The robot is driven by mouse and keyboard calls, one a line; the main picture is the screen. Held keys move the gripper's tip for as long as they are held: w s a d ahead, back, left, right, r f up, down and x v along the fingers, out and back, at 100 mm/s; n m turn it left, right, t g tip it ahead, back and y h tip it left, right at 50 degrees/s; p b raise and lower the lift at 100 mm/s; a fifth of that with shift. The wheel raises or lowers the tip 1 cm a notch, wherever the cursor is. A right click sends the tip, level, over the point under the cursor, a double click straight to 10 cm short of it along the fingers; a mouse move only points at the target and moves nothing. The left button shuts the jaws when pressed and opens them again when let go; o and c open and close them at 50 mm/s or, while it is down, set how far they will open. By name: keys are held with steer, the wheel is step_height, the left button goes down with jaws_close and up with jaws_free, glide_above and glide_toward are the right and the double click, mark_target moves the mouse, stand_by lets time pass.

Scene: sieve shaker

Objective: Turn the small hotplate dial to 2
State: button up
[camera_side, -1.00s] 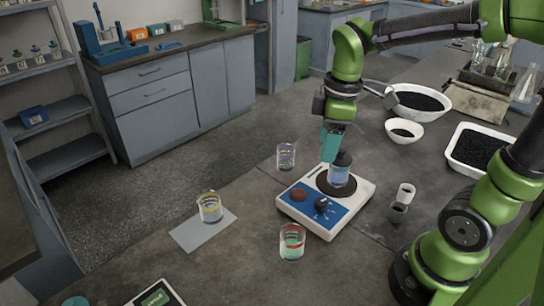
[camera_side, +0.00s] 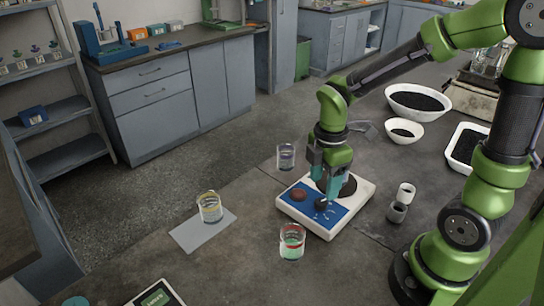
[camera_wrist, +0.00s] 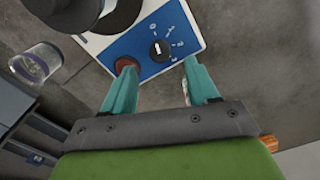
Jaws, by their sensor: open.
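The small hotplate (camera_side: 350,208) is a white box with a blue front panel. A red knob (camera_wrist: 125,64) sits left of the dial. My gripper (camera_side: 327,196) points down over the panel. In the wrist view its teal fingers (camera_wrist: 158,66) are open and spread either side of the dial, with the left fingertip by the red knob. I cannot tell whether they touch the dial.
A dark-topped vessel (camera_wrist: 68,10) on the hotplate is mostly hidden in the side view. Glass beakers stand behind (camera_side: 286,156), in front (camera_side: 292,242) and left (camera_side: 210,207) of the hotplate. Small cups (camera_side: 405,193) stand to its right, and bowls (camera_side: 418,100) lie beyond.

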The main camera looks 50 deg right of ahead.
mark_target(321, 201)
step_height(321, 201, down, 6)
steer(key=shift+r, duration=0.15)
steer(key=c, duration=1)
